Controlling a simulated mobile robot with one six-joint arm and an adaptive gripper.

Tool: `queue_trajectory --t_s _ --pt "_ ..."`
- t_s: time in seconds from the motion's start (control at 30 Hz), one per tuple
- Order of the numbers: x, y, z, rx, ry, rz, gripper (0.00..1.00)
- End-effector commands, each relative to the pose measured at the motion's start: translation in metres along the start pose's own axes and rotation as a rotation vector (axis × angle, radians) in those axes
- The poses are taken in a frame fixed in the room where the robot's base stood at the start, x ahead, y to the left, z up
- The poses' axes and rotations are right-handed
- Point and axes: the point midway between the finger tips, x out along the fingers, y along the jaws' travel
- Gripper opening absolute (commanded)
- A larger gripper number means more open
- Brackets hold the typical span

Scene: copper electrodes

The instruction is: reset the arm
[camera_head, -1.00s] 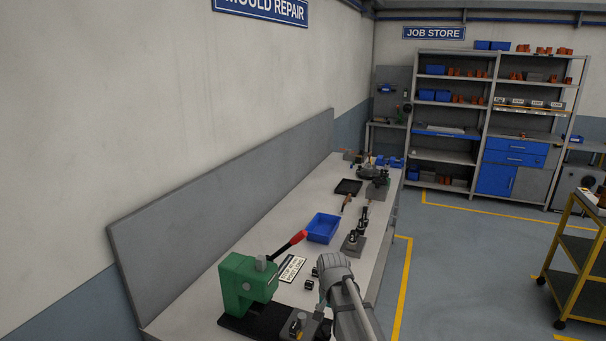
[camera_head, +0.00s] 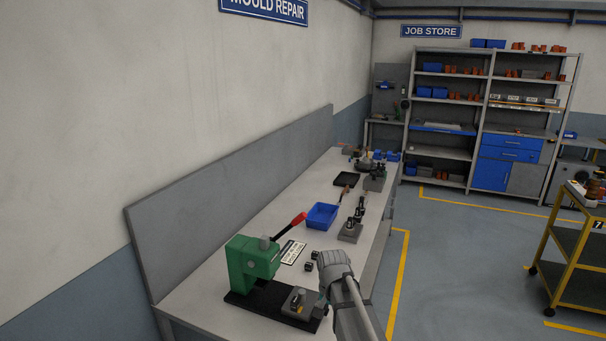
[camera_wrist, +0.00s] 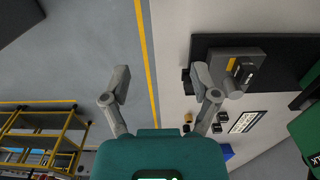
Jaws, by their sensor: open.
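My gripper (camera_wrist: 163,88) shows in the wrist view with its two fingers spread wide and nothing between them. Below the fingers are the floor, a yellow line and the front edge of the bench. In the head view my arm rises at the bottom, in front of the bench edge; the fingers cannot be made out there. The right finger in the wrist view overlaps the bench top near a grey block on a black base (camera_wrist: 238,72).
A green press (camera_head: 254,262) with a red-tipped lever stands on the workbench (camera_head: 200,288). A blue bin (camera_head: 322,216), a label card (camera_head: 292,252), small dark blocks (camera_head: 312,260) and a grey fixture (camera_head: 351,230) lie behind it. A yellow-framed trolley (camera_head: 580,260) stands right. Floor between is clear.

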Motion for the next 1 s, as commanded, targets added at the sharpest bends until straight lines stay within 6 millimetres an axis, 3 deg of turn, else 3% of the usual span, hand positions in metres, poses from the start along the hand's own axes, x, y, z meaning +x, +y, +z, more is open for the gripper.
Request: queue_trajectory --t_s 0.2,0.47,0.77,1.0 --pt "0.000 0.000 0.000 0.000 0.000 0.000 0.78" --pt "0.013 0.018 0.011 -0.043 0.000 0.000 0.78" --pt "0.036 0.049 0.031 -0.122 0.000 0.000 0.78" --pt "0.069 0.092 0.061 -0.233 0.000 0.001 0.78"
